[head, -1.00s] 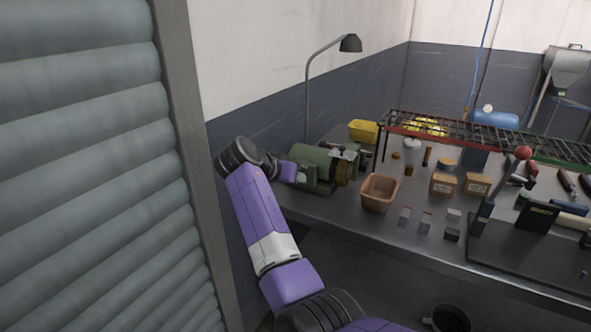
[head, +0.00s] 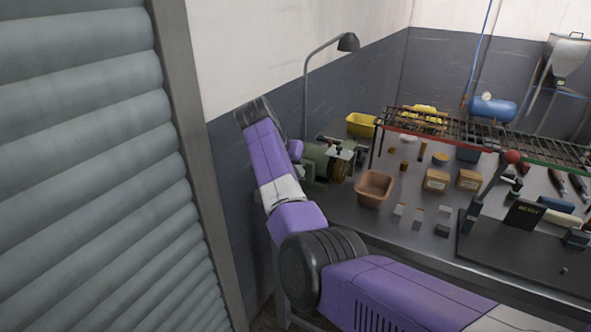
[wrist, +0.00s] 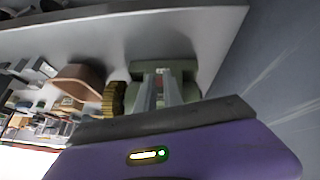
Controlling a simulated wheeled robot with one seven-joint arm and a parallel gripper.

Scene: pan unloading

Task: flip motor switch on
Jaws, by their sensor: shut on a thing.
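The green motor (head: 316,157) stands at the left end of the metal workbench, partly hidden behind my arm in the head view. In the wrist view its green body (wrist: 190,72) lies straight ahead, with a brass-coloured ribbed part (wrist: 113,98) beside it. My gripper (wrist: 160,78) reaches to the motor, its two grey fingers close together and shut on a small part there. A tiny reddish spot shows at the fingertips. The switch itself is too small to make out, and its position cannot be told. In the head view my fingers are hidden.
A tan bin (head: 374,188) stands right of the motor, a yellow bin (head: 361,124) behind it. A lamp (head: 347,43) rises behind the motor. A wire rack (head: 450,137), boxes and small blocks fill the bench farther right. A roller shutter (head: 90,170) stands close on the left.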

